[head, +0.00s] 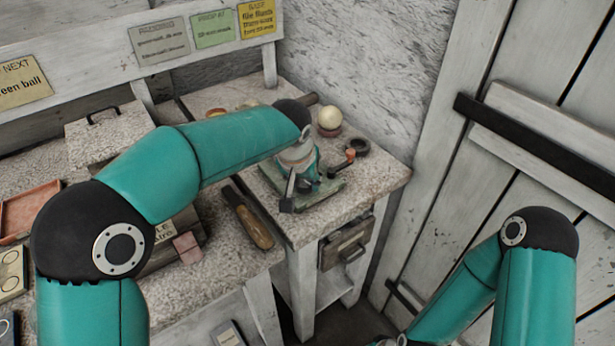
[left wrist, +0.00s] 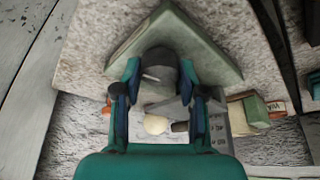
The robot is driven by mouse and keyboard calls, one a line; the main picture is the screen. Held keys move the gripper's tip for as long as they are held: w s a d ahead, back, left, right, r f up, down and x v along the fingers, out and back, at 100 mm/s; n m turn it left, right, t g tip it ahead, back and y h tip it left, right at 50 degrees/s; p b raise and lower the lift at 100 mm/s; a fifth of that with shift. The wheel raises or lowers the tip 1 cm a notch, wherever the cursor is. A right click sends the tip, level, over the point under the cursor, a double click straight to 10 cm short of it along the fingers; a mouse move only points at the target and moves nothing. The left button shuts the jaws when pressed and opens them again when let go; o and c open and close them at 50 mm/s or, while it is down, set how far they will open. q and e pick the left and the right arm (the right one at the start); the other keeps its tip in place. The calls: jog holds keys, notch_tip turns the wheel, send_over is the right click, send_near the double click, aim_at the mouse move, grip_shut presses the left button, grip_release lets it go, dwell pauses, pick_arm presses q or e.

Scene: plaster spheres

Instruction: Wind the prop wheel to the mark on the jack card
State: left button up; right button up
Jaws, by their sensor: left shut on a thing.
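The jack stands on a green base plate (head: 325,196) at the right end of the stone-topped bench. My left gripper (head: 298,188) points down over this plate. In the left wrist view its two fingers (left wrist: 162,92) lie on either side of a dark rounded part (left wrist: 158,62), apparently the prop wheel, and are shut on it. The fingers and arm hide much of the jack. A green card (head: 213,29) headed "PROP AT" hangs on the back rail; its small print is hard to read.
A cream ball (head: 329,118) rests on a reddish support behind the jack. A dark ring (head: 356,147) and an orange-ended piece (head: 350,155) are beside it. A wooden-handled tool (head: 250,222) lies left of the plate. A planked door (head: 540,110) stands at the right.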

pick_arm(q)
jog(key=shift+w+a+r+m+h+p, duration=0.1)
jog(key=shift+m+h+p, duration=0.2)
jog(key=shift+m, duration=0.3)
jog(key=shift+r+m+h+p, duration=0.1)
jog(key=shift+m+h+p, duration=0.15)
jog(key=shift+m, duration=0.35)
jog(key=shift+f, duration=0.1)
jog(key=o, duration=1.1)
jog(key=shift+o, duration=0.2)
jog(key=shift+a+r, duration=0.1)
jog(key=shift+r, duration=0.35)
jog(key=v, duration=0.7)
jog(key=shift+f, duration=0.15)
